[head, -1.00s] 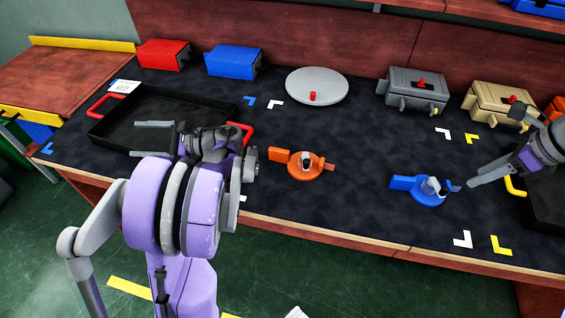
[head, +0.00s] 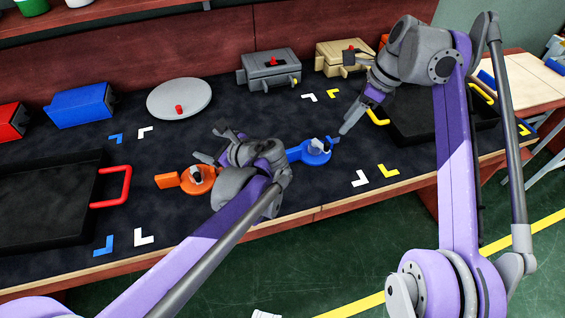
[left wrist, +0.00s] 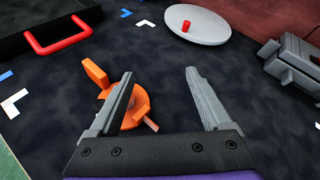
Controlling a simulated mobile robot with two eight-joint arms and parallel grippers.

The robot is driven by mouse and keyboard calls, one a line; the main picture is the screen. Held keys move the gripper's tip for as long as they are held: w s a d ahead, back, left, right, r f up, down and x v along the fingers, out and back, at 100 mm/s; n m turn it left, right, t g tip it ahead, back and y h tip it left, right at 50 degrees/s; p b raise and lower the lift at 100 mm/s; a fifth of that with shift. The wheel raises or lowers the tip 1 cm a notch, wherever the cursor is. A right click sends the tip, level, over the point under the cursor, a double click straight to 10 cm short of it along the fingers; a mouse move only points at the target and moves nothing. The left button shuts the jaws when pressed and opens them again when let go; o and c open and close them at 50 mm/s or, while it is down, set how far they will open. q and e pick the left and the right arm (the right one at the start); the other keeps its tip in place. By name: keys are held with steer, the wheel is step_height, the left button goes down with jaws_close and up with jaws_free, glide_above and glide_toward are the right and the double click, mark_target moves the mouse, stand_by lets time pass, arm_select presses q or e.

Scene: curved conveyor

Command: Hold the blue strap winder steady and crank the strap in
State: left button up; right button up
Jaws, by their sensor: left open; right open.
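The blue strap winder (head: 312,153) lies on the dark bench top, with a grey crank part on its round body and a blue tab to its left. My left gripper (head: 213,145) is open and empty, left of the blue winder and by the orange strap winder (head: 200,181). In the left wrist view my open left gripper (left wrist: 160,90) has its left finger in front of the orange winder (left wrist: 136,104); the blue winder is out of that view. My right gripper (head: 352,118) is open and empty, just up and right of the blue winder.
A grey disc with a red knob (head: 180,101), a grey box (head: 270,75) and a tan box (head: 342,60) stand at the back. A black tray with a red handle (head: 128,187) is at left; another black tray (head: 440,134) is at right. Bare bench lies before the disc.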

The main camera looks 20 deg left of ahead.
mark_target(307, 150)
arm_select(q)
steer(key=w+d+m, duration=0.1)
steer(key=d, duration=0.2)
steer(key=w+d+f+m+t+h, duration=0.1)
steer(key=d, duration=0.3)
steer(key=w+d+f+m+t, duration=0.1)
steer(key=d, duration=0.2)
steer(key=shift+w+d+f+m, duration=0.15)
steer(key=shift+w+f+m, duration=0.1)
steer(key=shift+m, duration=0.15)
steer(key=d+m+t, duration=0.1)
steer(key=d, duration=0.3)
steer(key=d+f+m+t+h, duration=0.1)
steer(key=d+m, duration=0.1)
steer(key=d, duration=0.2)
steer(key=d+f+m+t+h, duration=0.1)
steer(key=d, duration=0.3)
steer(key=shift+w+d+f, duration=0.15)
steer(key=shift+w+f, duration=0.05)
steer(key=shift+w, duration=0.2)
steer(key=shift+w+f+m, duration=0.1)
steer(key=shift+w+m, duration=0.05)
steer(key=shift+m, duration=0.15)
steer(key=shift+h, duration=0.3)
steer(key=x, duration=1)
jaws_close()
